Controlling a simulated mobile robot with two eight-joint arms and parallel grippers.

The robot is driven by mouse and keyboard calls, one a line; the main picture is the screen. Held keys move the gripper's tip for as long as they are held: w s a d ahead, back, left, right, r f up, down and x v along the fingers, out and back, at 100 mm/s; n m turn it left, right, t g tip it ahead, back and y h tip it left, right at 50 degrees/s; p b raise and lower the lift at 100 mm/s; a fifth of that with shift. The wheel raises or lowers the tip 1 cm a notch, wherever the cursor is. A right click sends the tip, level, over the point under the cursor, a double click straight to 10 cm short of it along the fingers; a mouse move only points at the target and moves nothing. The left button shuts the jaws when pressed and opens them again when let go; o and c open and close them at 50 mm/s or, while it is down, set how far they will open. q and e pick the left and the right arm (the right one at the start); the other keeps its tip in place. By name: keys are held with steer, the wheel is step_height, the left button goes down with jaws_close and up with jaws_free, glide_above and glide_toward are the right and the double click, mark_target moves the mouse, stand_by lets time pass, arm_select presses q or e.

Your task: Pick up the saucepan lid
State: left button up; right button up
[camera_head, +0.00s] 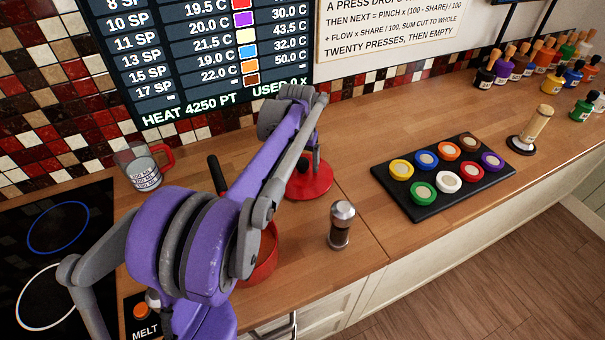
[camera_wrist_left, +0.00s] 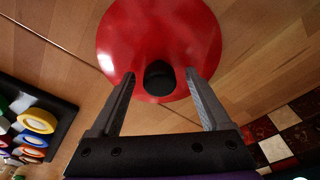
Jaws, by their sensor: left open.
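The red saucepan lid (camera_head: 312,186) lies on the wooden counter behind the pepper mill, partly hidden by my left arm. In the left wrist view the lid (camera_wrist_left: 128,32) is a glossy red disc with a black knob (camera_wrist_left: 158,78). My left gripper (camera_wrist_left: 160,76) is open and empty. Its two fingers stand either side of the knob in that view, with a gap on each side. In the head view the gripper is above the lid, mostly hidden by its own arm. A red saucepan (camera_head: 264,262) with a black handle (camera_head: 216,174) is largely hidden behind my arm. My right gripper is out of view.
A pepper mill (camera_head: 341,225) stands in front of the lid. A black tray (camera_head: 424,212) of several coloured pots is to the right. A measuring jug (camera_head: 142,168) and the hob (camera_head: 60,270) are to the left. The tiled wall (camera_head: 345,99) runs behind.

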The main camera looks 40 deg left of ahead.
arm_select(q)
jaws_close()
stand_by(0.4)
stand_by(1.0)
